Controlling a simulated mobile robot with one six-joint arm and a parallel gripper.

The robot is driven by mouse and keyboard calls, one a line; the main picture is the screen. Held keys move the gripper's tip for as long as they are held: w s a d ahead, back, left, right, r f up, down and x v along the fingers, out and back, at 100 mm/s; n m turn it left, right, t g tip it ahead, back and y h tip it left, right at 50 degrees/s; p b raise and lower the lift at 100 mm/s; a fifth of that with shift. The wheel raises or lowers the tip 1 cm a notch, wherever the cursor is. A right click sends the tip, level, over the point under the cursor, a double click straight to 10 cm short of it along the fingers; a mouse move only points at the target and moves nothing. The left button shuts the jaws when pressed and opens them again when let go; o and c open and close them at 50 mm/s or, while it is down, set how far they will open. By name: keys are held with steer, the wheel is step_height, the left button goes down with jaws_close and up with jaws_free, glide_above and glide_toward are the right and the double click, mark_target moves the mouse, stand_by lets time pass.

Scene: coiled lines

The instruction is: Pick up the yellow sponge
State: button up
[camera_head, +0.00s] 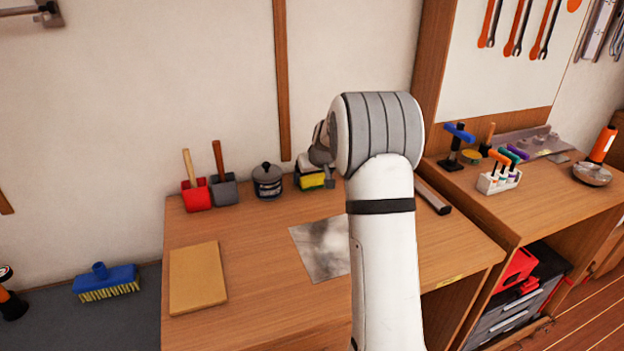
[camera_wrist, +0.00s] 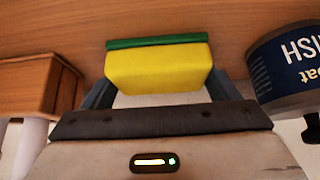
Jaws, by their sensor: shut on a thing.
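The yellow sponge (camera_wrist: 158,70) with a green layer along its top edge sits between the two fingers of my gripper (camera_wrist: 158,88) in the wrist view. The fingers are shut on its left and right sides. In the head view the yellow sponge (camera_head: 314,181) shows at the back of the workbench, near the wall, with my gripper (camera_head: 326,176) at it. My arm hides part of this area. I cannot tell whether the sponge touches the bench.
A dark lidded pot (camera_head: 267,181) stands just left of the sponge. A grey scoop (camera_head: 224,190) and a red scoop (camera_head: 196,195) are further left. A tan board (camera_head: 197,278) and a grey stained sheet (camera_head: 319,249) lie on the bench (camera_head: 260,290). The front middle is clear.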

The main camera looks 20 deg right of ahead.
steer(key=shift+r, duration=0.1)
step_height(320, 180, up, 10)
steer(key=shift+f+p, duration=0.1)
steer(key=shift+p, duration=0.3)
steer(key=o, duration=0.4)
steer(key=c, duration=0.3)
steer(key=shift+c, duration=0.2)
steer(key=shift+s, duration=0.1)
